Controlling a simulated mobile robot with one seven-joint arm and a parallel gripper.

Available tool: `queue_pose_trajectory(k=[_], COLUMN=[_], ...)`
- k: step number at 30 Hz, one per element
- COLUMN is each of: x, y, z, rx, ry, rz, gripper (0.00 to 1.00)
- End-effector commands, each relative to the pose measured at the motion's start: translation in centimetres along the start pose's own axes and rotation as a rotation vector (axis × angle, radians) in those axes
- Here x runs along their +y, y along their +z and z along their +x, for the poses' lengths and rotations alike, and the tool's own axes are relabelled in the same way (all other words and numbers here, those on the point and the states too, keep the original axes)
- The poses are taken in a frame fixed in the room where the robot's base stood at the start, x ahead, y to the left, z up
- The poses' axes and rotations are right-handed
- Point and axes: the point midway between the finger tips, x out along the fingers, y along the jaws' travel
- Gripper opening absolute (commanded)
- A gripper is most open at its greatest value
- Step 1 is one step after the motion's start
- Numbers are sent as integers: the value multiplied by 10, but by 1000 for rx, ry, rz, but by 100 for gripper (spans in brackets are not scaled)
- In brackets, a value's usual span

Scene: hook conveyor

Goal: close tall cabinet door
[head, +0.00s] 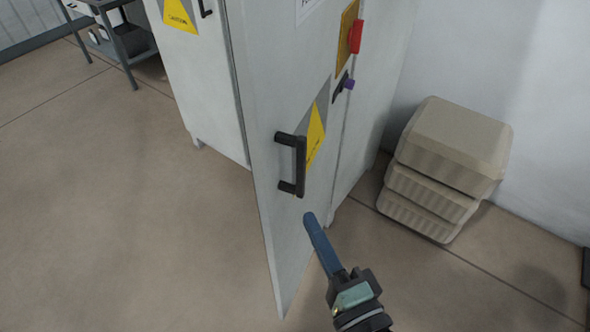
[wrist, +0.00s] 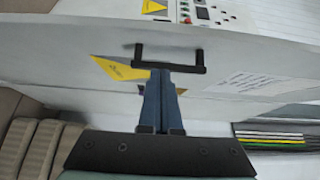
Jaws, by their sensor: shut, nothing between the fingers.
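The tall white cabinet door (head: 262,130) stands open, its free lower corner reaching out over the floor in the head view. A black bar handle (head: 300,165) is mounted on it beside a yellow warning triangle. In the wrist view the door (wrist: 60,40) crosses the picture, with the handle (wrist: 140,52) just ahead of the fingertips. My gripper (head: 309,217) is shut and empty, its blue fingers together just below the handle in the head view. In the wrist view my gripper (wrist: 168,72) overlaps the handle's bar; I cannot tell whether they touch.
Stacked beige boxes (head: 445,170) stand by the wall at right. Another white cabinet front (head: 205,90) is behind the door on the left. A dark metal table (head: 120,45) stands at the far left. The floor (head: 110,220) left of the door is clear.

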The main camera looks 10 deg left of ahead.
Motion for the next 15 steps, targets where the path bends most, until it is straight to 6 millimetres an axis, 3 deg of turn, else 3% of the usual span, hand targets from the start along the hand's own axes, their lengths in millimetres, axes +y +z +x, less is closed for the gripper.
queue_pose_trajectory(k=[15], x=[-2], y=[0], z=[81], rx=[-2], ry=[-1], rz=[1], gripper=[0])
